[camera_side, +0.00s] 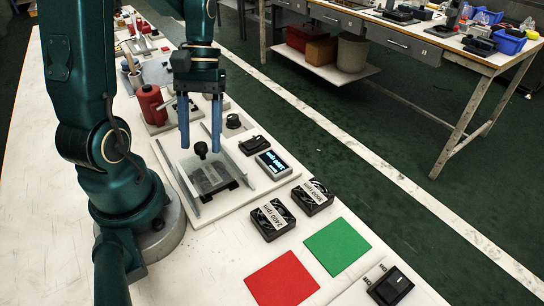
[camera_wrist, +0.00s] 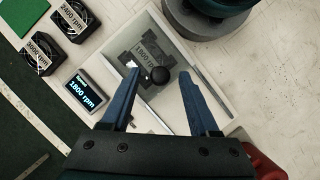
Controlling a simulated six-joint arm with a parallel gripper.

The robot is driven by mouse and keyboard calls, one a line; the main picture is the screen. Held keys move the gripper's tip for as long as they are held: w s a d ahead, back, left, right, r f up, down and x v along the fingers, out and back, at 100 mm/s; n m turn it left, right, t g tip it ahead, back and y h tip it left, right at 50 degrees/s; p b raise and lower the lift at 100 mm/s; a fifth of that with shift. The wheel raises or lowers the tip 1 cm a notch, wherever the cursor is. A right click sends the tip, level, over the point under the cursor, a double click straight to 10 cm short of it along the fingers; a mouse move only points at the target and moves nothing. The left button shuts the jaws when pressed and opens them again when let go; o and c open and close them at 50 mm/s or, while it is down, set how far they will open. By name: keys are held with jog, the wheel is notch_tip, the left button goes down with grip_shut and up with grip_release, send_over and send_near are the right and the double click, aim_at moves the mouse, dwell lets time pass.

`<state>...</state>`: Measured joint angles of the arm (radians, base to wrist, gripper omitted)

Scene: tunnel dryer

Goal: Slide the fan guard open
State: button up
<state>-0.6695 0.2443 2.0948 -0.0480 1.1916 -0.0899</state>
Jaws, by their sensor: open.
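The fan guard (camera_side: 188,170) is a clear panel between low pale rails on a white base. It carries a black round knob (camera_side: 201,148), which also shows in the wrist view (camera_wrist: 160,75). Under the panel sits a dark fan (camera_wrist: 146,53) marked 1800 rpm. The guard covers that fan. My gripper (camera_side: 200,147) has two blue fingers pointing down, spread apart with nothing between them touching. In the wrist view my gripper (camera_wrist: 158,74) has its fingertips on either side of the knob, with gaps. I cannot tell whether the tips are down at knob height.
A display (camera_side: 273,164) reading 1800 rpm and a black switch (camera_side: 255,145) stand right of the guard. Two loose fans (camera_side: 272,219) (camera_side: 312,197), a red mat (camera_side: 282,280) and a green mat (camera_side: 337,246) lie in front. A red container (camera_side: 151,104) stands behind.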

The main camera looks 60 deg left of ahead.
jog(key=shift+f, duration=0.1)
grip_shut()
dwell(1.4)
